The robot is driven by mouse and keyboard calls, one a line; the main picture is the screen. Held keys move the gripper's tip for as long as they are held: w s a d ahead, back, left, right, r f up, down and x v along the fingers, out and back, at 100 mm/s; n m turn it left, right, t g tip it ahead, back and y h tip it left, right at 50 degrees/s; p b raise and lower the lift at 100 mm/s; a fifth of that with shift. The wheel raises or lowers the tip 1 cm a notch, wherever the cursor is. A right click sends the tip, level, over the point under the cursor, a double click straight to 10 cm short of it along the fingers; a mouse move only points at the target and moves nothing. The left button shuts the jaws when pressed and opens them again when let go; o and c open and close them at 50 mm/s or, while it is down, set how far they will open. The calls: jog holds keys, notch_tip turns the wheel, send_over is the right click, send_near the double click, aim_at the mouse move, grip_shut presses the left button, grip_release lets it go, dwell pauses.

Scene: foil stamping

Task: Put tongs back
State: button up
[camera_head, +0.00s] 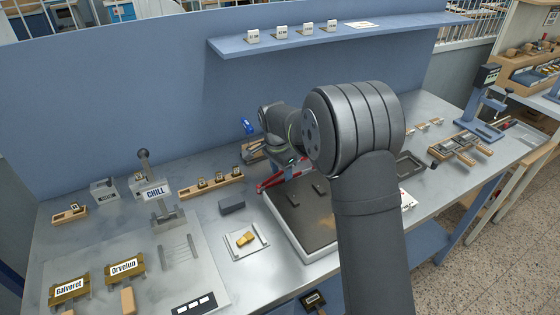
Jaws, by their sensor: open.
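A red, long, thin tool that looks like the tongs (270,183) lies at the back left corner of the dark-topped plate (288,212), just below my gripper. Its right part is partly hidden by my arm. My gripper (283,160) is open and points down over that corner. Its fingertips are small and partly hidden, so I cannot tell whether they touch the red tool. A wooden holder (252,151) stands behind and left of my gripper, with a small blue item (248,126) above it.
Two dark blocks lie on the plate. A grey block (232,204) and a small tray with a yellow piece (246,239) are to its left. A wooden rack (211,187) and the CHILL station (158,196) stand farther left. A blue shelf (340,36) overhangs the back.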

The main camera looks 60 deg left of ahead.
notch_tip(320, 180, up, 17)
jog(key=s, duration=0.2)
jog(key=shift+d, duration=0.15)
dwell(0.3)
jog(key=f, duration=0.5)
jog(key=w+f, duration=0.1)
jog(key=f, duration=0.5)
jog(key=w+f, duration=0.1)
jog(key=f, duration=0.5)
jog(key=shift+r, duration=0.25)
